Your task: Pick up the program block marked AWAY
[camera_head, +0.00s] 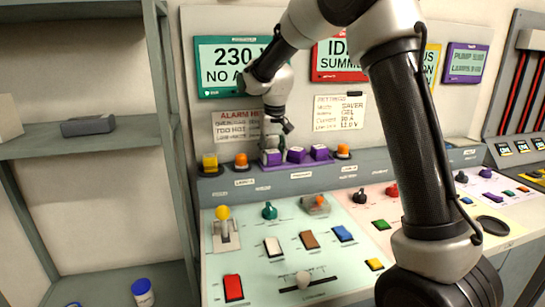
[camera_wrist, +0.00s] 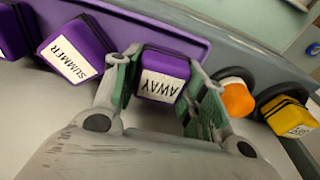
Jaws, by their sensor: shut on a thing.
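The program block marked AWAY (camera_wrist: 163,72) is purple with a white label, which reads upside down in the wrist view. My gripper (camera_wrist: 160,88) has a finger on each side of it and is shut on it. In the head view my gripper (camera_head: 271,142) points down at the left end of the purple rack (camera_head: 290,164), where the AWAY block (camera_head: 271,158) shows just below it. I cannot tell whether the block still touches the rack. The block marked SUMMER (camera_wrist: 76,49) sits beside it on the rack, tilted in the wrist view.
An orange button (camera_wrist: 238,98) and a yellow block (camera_wrist: 289,117) stand close beside the gripper. Two more purple blocks (camera_head: 296,154) (camera_head: 320,152) are on the rack. The panel (camera_head: 262,248) in front carries switches and knobs. A shelf (camera_head: 90,138) stands at left.

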